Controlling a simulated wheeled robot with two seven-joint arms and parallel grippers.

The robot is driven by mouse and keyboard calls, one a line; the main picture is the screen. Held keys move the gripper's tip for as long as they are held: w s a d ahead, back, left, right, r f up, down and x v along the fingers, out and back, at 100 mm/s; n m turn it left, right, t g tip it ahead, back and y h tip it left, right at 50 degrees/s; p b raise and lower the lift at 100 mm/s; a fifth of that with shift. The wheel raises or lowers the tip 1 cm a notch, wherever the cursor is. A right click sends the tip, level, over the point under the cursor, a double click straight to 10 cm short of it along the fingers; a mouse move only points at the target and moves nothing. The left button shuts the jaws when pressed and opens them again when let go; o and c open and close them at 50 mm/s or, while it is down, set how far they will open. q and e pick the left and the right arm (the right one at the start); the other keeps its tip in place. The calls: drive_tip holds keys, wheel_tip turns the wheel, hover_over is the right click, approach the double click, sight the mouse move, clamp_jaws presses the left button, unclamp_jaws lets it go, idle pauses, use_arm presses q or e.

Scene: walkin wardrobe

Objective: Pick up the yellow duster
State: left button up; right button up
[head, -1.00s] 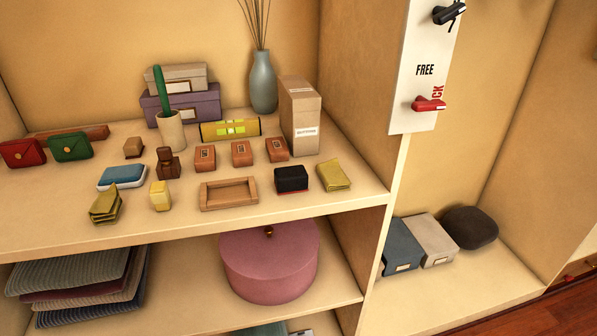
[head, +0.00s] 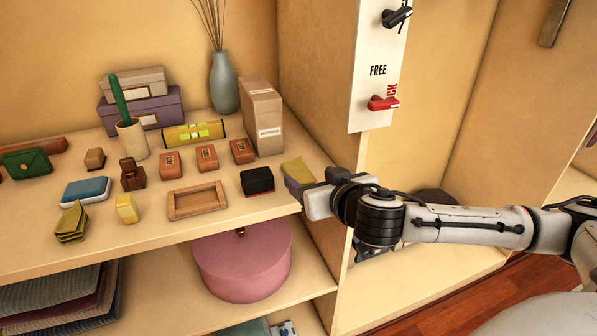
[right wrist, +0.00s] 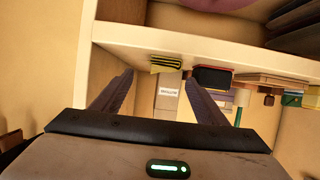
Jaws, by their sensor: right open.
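A folded yellow duster (head: 297,168) lies near the right end of the upper shelf, close to the front edge. In the right wrist view, the duster (right wrist: 165,63) shows its layered folds with dark lines, near the fingertips and roughly between them. My right gripper (head: 300,187) comes in from the right at the shelf's front corner. Its dark fingers (right wrist: 160,78) are open and empty, and partly hide the duster in the head view. Another folded yellowish cloth (head: 72,222) lies at the front left. My left gripper is not in view.
A black and red box (head: 257,181) stands just left of the duster; a tall cardboard box (head: 262,115) stands behind. A wooden tray (head: 197,201) lies further left. The upright divider (head: 322,130) and a white panel with a red lever (head: 383,104) are close to my right arm.

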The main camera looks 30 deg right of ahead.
sight(303, 174)
drive_tip(key=shift+a+p+x, duration=0.15)
drive_tip(key=shift+p+x, duration=0.05)
drive_tip(key=shift+x, duration=1.3)
drive_tip(key=shift+a+p+x, duration=0.1)
drive_tip(key=shift+p+x, duration=0.05)
drive_tip(key=shift+x, duration=1.35)
drive_tip(key=c, duration=1.2)
